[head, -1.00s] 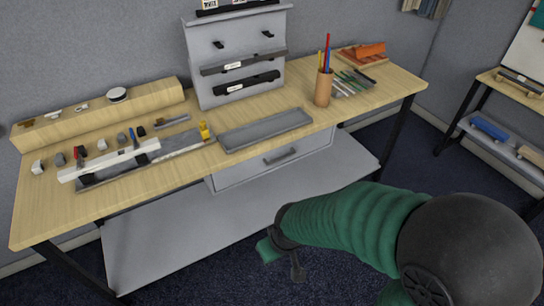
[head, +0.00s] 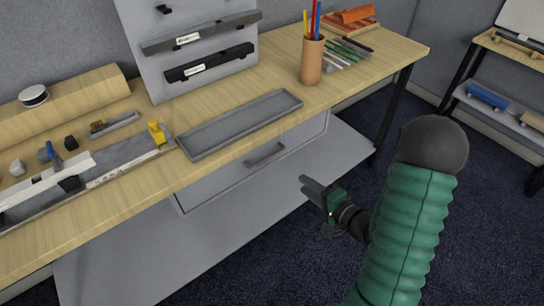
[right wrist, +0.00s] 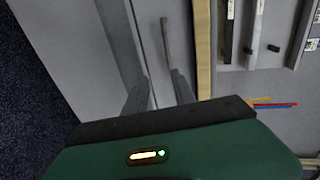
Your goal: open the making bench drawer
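The making bench (head: 375,72) is a light wooden table with a grey drawer (head: 220,178) under its front edge. The drawer looks closed, and its dark grey bar handle (head: 265,154) is on the front face. My right gripper (head: 306,186) is in front of the drawer, to the right of and below the handle, and apart from it. In the right wrist view the two dark fingers (right wrist: 160,86) are spread with nothing between them, and the handle (right wrist: 166,48) shows beyond them along the drawer front (right wrist: 158,20). My left gripper is not in view.
A grey tray (head: 290,101) lies on the bench above the drawer. A pencil cup (head: 312,65) stands to its right. A grey lower shelf (head: 120,262) runs beneath the bench, and the dark carpet in front is clear.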

